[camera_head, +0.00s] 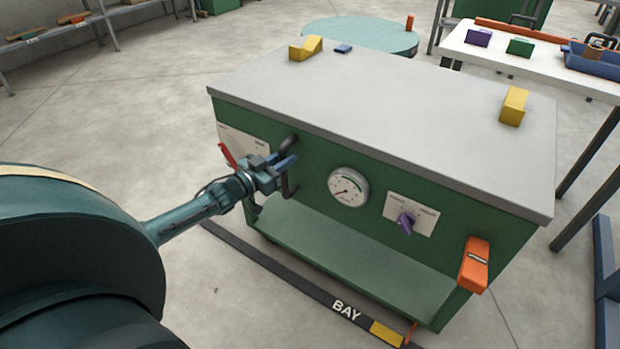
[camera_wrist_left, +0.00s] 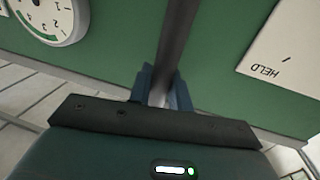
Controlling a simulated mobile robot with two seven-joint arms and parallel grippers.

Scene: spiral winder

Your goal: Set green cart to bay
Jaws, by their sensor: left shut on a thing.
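The green cart (camera_head: 300,160) stands in the middle of the head view with a grey top (camera_head: 390,110). Its front carries a round gauge (camera_head: 348,187), a purple knob (camera_head: 405,221), a red lever (camera_head: 228,155) and an orange block (camera_head: 474,264). My left gripper (camera_head: 284,168) is shut on the dark handle (camera_head: 290,190) on the cart's front. In the left wrist view the handle (camera_wrist_left: 174,45) runs between the fingers, with a HELD label (camera_wrist_left: 284,45) beside it. A floor strip marked BAY (camera_head: 345,310) runs along the cart's front lower edge. My right gripper is not in view.
A white table (camera_head: 530,66) with blocks and a blue tray (camera_head: 592,62) stands at the back right. A round teal table (camera_head: 360,33) is behind the cart. Shelves (camera_head: 60,30) are at the far left. Open concrete floor lies left of the cart.

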